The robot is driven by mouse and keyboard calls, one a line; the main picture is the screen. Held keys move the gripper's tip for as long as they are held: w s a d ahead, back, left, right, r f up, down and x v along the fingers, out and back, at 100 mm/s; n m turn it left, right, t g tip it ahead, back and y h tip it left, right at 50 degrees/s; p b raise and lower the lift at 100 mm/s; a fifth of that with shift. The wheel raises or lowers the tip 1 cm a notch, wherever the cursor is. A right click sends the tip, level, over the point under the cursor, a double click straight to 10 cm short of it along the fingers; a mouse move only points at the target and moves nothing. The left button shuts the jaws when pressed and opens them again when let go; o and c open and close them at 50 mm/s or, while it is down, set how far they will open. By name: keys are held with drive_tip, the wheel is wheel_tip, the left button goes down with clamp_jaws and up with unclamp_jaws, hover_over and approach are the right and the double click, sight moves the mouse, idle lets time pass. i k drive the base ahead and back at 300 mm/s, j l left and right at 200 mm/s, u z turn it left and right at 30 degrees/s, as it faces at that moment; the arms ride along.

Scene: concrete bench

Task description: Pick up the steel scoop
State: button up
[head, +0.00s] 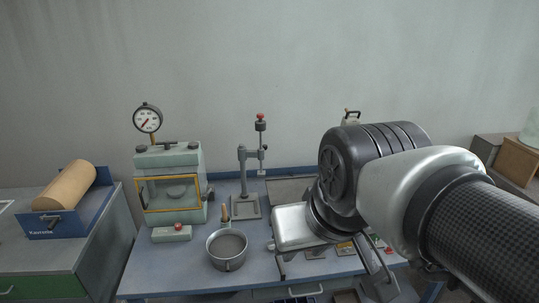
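I cannot pick out the steel scoop for certain. A round grey metal pan (228,252) stands on the blue bench top, and a slim wooden-looking handle (224,210) rises at its back rim; whether it belongs to a scoop is unclear. My arm reaches in from the right and bends down over the right part of the bench. A silvery box-like part (300,227) shows at the end of my wrist, right of the pan and apart from it. My gripper's fingers are not clear, and the wrist hides part of the bench behind it.
A pale green chamber with a yellow-framed window (175,190) and a gauge (147,119) stands left. A grey stand with a red knob (244,180) is behind the pan. A roll in a blue holder (66,190) is far left. The bench's front left (150,280) is clear.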

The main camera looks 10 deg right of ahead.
sight(271, 244)
drive_tip(key=i+j+z, duration=0.1)
drive_tip(key=z, duration=1.5)
drive_tip(key=k+j+z, duration=0.1)
drive_tip(key=j, duration=0.8)
drive_tip(key=u, duration=0.95)
drive_tip(key=k+l, duration=0.1)
drive_tip(key=i+l, duration=0.1)
drive_tip(key=i, duration=0.2)
drive_tip(key=i+l, duration=0.25)
drive_tip(key=l+u, duration=0.05)
drive_tip(key=l, duration=0.05)
